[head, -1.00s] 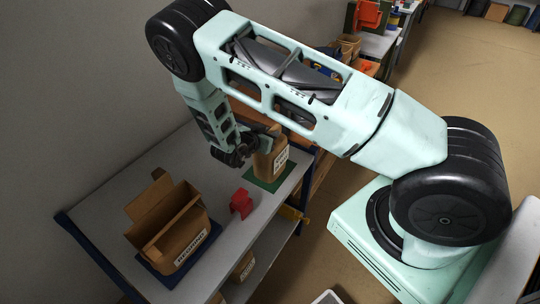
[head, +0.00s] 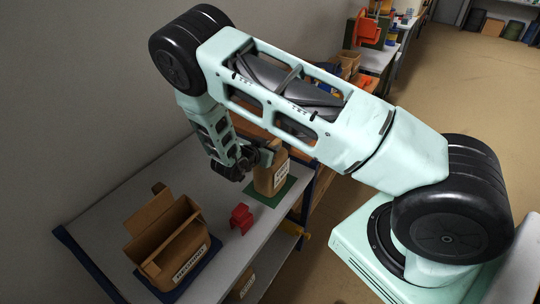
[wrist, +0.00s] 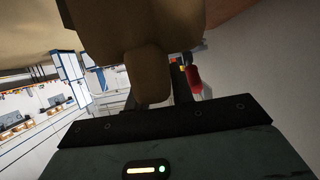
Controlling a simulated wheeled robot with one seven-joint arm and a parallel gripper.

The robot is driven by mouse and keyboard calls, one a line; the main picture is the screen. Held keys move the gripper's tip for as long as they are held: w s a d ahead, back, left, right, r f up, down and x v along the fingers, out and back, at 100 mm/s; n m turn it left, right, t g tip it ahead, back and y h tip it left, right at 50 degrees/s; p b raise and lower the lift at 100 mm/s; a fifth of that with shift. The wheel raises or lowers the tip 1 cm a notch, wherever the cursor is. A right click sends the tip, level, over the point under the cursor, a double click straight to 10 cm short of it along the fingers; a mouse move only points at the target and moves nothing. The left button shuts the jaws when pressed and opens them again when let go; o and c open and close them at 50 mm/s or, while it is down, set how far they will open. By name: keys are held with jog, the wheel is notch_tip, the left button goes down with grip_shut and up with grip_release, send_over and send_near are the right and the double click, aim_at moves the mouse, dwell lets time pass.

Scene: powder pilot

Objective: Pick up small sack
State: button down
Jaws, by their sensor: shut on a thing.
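The small sack (head: 267,179) is a brown paper bag with a white label on its side. It stands upright on or just over a green mat (head: 287,192) near the table's right edge in the head view. My gripper (head: 257,158) is shut on the upper part of the sack, reaching it from the left. In the wrist view the brown sack (wrist: 148,55) fills the upper middle, close to the camera. The fingertips are mostly hidden there. I cannot tell whether the sack's base touches the mat.
An open brown box (head: 175,240) with a label sits on a blue mat (head: 207,259) at the left front of the grey table (head: 130,187). A red object (head: 241,218) lies between the box and the sack. A lower shelf shows below the table.

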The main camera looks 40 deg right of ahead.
notch_tip(320, 180, up, 9)
jog(key=shift+b, duration=0.95)
jog(key=shift+r, duration=0.35)
jog(key=shift+d, duration=0.15)
